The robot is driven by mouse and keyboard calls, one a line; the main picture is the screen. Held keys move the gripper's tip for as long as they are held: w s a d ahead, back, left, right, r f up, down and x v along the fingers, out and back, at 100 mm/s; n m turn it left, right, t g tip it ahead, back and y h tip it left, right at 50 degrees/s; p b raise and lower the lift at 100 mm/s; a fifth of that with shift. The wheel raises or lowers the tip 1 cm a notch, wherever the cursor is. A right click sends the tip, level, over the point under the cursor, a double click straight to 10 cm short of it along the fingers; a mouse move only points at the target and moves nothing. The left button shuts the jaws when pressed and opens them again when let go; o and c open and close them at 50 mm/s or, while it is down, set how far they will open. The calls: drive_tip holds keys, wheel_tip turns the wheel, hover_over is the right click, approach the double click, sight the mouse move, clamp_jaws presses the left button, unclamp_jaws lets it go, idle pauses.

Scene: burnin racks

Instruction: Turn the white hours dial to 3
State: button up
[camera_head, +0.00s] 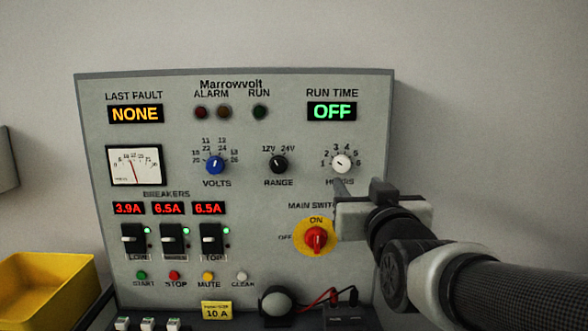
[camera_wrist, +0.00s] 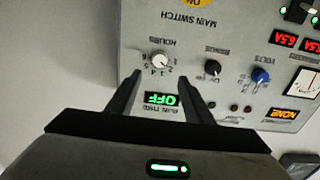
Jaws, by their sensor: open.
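The white hours dial (camera_head: 341,163) is on the upper right of the grey panel, under the green RUN TIME display (camera_head: 332,111), which reads OFF. Small numbers fan around the dial's upper side; its pointer is too small to read surely. My gripper (camera_head: 340,186) is just below the dial in the head view, its fingers mostly hidden by its own body. In the wrist view the panel is upside down. There, my open gripper (camera_wrist: 161,74) has one finger either side of the dial's line, and the white dial (camera_wrist: 159,59) shows just beyond the fingertips, apparently not touched.
The black range knob (camera_head: 279,164) and blue volts knob (camera_head: 215,164) sit left of the dial. The red main switch (camera_head: 316,238) on its yellow plate is below, close to my gripper. A yellow bin (camera_head: 45,262) stands at the left.

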sight(342, 167)
drive_tip(key=w, duration=1.2)
drive_tip(key=shift+w, duration=0.4)
drive_tip(key=c, duration=1)
drive_tip(key=shift+c, duration=0.2)
drive_tip(key=shift+f+b, duration=0.15)
drive_tip(key=shift+b, duration=0.2)
drive_tip(key=m+b, duration=0.2)
drive_tip(key=b, duration=0.1)
drive_tip(key=shift+f+m, duration=0.15)
drive_tip(key=shift+m, duration=0.25)
drive_tip(key=m+b, duration=0.4)
drive_tip(key=shift+r+b, duration=0.2)
drive_tip(key=shift+b, duration=0.15)
